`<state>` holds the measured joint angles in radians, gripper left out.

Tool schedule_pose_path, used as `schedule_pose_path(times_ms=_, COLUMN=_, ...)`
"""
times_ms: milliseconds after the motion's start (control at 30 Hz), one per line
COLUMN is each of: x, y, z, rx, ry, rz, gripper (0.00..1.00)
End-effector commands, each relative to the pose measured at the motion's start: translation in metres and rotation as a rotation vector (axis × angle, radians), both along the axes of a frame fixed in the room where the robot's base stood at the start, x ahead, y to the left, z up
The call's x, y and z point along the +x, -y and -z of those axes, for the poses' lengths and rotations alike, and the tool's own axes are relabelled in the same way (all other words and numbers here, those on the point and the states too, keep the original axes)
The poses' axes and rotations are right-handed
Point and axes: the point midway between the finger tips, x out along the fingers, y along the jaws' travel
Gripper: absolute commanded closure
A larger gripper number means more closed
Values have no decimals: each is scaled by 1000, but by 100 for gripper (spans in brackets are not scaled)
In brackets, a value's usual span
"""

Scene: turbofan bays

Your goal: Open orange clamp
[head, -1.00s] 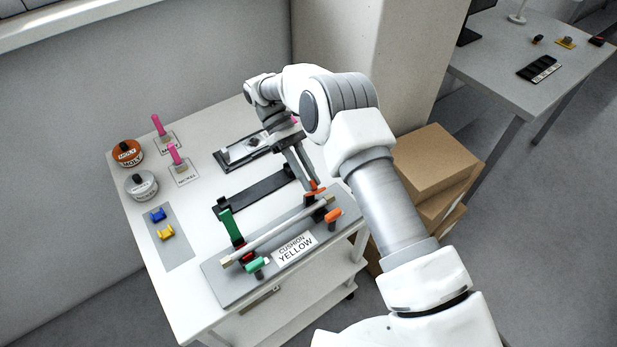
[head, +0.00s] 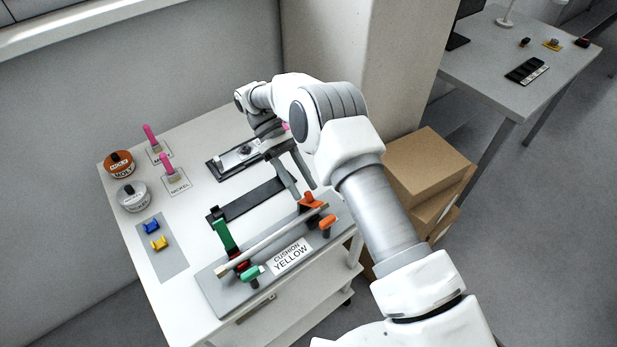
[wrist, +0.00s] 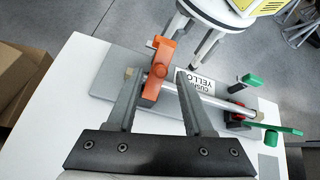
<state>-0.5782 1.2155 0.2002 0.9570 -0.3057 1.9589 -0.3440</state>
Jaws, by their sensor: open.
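The orange clamp (head: 311,201) sits at the right end of the grey fixture plate (head: 213,290), by the end of a pale rod (head: 262,245). In the wrist view the orange clamp (wrist: 158,62) lies across the rod (wrist: 205,98), and I cannot tell if it is latched. My gripper (head: 303,191) is open and empty just behind and above the clamp. In the wrist view its fingers (wrist: 157,75) stand on either side of the orange part, with no clear contact. A green clamp (head: 224,235) at the rod's other end has its lever raised off the rod.
A "CUSHION YELLOW" label (head: 291,257) lies on the plate. Behind are a black tray (head: 240,205), two jars (head: 118,164) (head: 132,196), pink-handled tools (head: 167,167) and blue and yellow clips (head: 151,227). Cardboard boxes (head: 425,165) stand right of the cart.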

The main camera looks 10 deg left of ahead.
Motion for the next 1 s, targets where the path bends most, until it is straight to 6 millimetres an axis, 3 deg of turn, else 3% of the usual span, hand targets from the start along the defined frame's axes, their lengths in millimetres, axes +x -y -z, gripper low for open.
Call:
schedule_pose_path(times_ms=167, x=0, y=0, z=-18, rx=3, ry=3, rz=0, gripper=48)
schedule_pose_path(times_ms=267, x=1, y=-1, z=-39, rx=4, ry=5, rz=0, gripper=48)
schedule_pose_path(times_ms=800, x=3, y=91, z=-94, rx=0, ry=2, rz=1, gripper=48)
schedule_pose_path(times_ms=1000, x=3, y=112, z=-106, rx=1, ry=1, rz=0, gripper=48)
